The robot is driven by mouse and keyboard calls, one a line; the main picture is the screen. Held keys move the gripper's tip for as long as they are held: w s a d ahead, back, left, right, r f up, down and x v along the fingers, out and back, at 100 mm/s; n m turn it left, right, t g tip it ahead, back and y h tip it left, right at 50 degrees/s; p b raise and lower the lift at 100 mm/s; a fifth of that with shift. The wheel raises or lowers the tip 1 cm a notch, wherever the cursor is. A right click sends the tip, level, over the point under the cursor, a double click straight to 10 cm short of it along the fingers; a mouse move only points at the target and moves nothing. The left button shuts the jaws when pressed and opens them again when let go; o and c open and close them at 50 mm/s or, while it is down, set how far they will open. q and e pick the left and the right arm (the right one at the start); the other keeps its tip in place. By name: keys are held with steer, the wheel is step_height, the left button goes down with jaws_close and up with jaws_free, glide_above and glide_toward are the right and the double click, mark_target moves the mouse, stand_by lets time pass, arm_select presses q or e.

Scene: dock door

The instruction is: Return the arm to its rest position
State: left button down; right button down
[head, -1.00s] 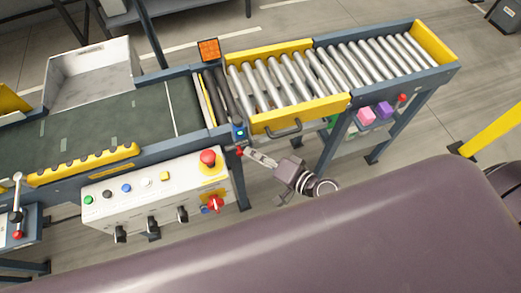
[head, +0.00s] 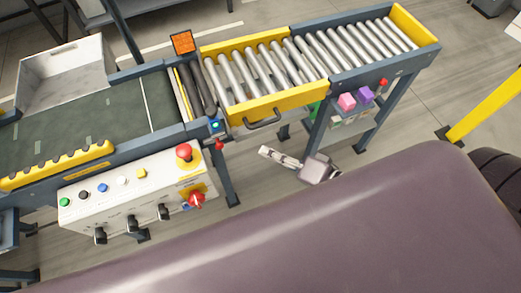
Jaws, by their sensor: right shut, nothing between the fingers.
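My right gripper (head: 266,152) shows in the middle of the head view, shut and empty. Its fingers point left, toward the end of the control box, and it hangs in front of the roller conveyor over the floor. It is apart from the conveyor and from the control box. Most of my right arm is hidden behind the large dark body part of mine in the foreground. My left gripper is not in view.
A white control box (head: 100,207) with buttons and a red emergency stop (head: 184,152) stands left of the gripper. A roller conveyor (head: 270,70) with a yellow gate and handle (head: 262,122) is behind it. A yellow post (head: 487,105) stands at right. Floor around the gripper is clear.

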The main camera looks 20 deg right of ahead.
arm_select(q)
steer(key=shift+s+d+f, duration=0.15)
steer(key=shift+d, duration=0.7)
arm_select(e)
steer(key=shift+s+d+r, duration=0.1)
steer(key=shift+s, duration=0.05)
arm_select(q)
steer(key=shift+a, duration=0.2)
